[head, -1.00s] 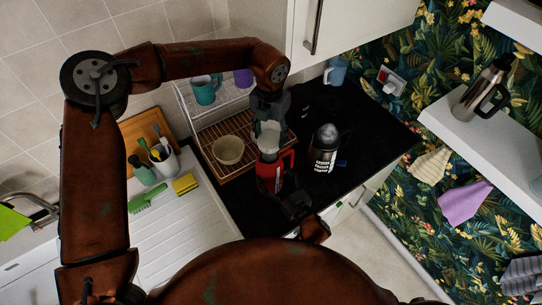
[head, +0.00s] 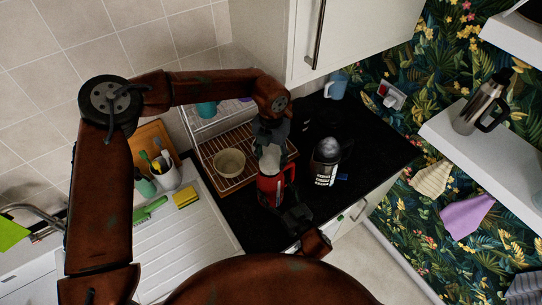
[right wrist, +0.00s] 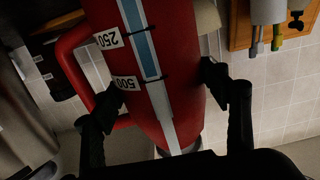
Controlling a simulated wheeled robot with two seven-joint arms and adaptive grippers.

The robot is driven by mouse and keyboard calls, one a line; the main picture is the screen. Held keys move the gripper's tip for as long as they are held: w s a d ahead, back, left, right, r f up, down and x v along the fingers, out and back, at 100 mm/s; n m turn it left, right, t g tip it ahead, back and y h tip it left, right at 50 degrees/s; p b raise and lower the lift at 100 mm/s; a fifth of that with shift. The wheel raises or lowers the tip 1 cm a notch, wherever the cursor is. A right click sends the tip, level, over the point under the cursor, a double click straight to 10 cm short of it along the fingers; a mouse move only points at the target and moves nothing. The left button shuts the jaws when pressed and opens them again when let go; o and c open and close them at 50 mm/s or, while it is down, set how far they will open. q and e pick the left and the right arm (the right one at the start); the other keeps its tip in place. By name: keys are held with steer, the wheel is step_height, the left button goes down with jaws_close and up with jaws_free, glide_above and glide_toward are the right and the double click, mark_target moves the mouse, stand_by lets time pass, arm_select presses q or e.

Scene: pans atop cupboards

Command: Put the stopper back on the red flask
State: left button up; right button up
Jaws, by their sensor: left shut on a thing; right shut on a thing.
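The red flask (head: 268,188) stands upright over the black worktop, with its handle to the right; it also fills the middle of the right wrist view (right wrist: 190,105), with number labels and a blue strip. My right gripper (head: 290,214) is shut on the flask's body, with one finger on each side in the right wrist view (right wrist: 165,88). My left gripper (head: 270,136) is shut on the pale grey stopper (head: 270,158), directly over the flask's top. I cannot tell whether stopper and flask touch; the flask's mouth is hidden.
A beige bowl (head: 229,162) sits on the wooden-slatted dish rack just left of the flask. A blue mug (head: 337,84) is farther back. The white cupboard (head: 345,35) overhangs behind.

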arm_select(q)
steer(key=shift+f, duration=0.45)
steer(key=shift+f, duration=0.6)
